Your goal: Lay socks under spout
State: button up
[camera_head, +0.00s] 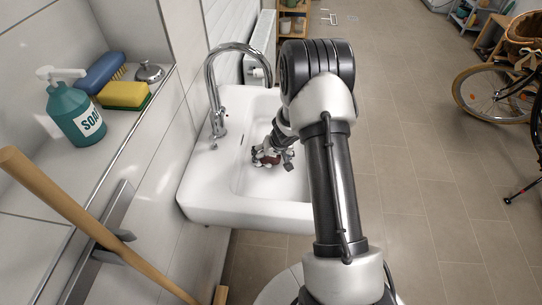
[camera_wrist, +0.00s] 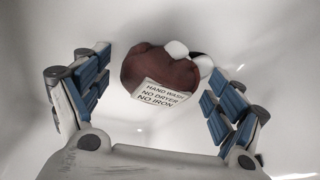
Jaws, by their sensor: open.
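The socks (camera_wrist: 160,72) are a dark red bundle with white parts and a tag reading "HAND WASH NO DRYER NO IRON". They lie on the white basin surface in the wrist view. In the head view the socks (camera_head: 266,158) show small inside the sink (camera_head: 205,200), partly hidden by my gripper. The chrome spout (camera_head: 238,47) arches over the left side of the sink. My gripper (camera_wrist: 163,95) is open, with one finger to each side of the socks, and it is low in the basin.
A ledge at left holds a green soap bottle (camera_head: 76,118), a yellow sponge (camera_head: 124,95), a blue brush (camera_head: 103,72) and a metal stopper (camera_head: 149,71). A wooden handle (camera_head: 75,215) leans in front. Open tiled floor (camera_head: 420,190) lies right of the sink.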

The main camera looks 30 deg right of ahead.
jog(key=shift+r, duration=0.3)
jog(key=s+r+t+h+p, duration=0.1)
jog(key=s+r+h+p, duration=0.35)
jog(key=r, duration=1.35)
jog(key=s+r+t+p, duration=0.15)
jog(key=s+r, duration=0.55)
jog(key=r, duration=1.2)
jog(key=s+a+r+n+g+y, duration=0.1)
jog(key=s+a+r+y, duration=0.1)
jog(key=s+a, duration=0.6)
jog(key=s+a+r+n+g+y, duration=0.1)
jog(key=s+a+n+y, duration=0.1)
jog(key=s+a, duration=0.6)
jog(key=s, duration=0.6)
jog(key=shift+a+r+p, duration=0.35)
jog(key=shift+r, duration=0.05)
jog(key=shift+d+g+y, duration=0.15)
jog(key=shift+g+y, duration=0.1)
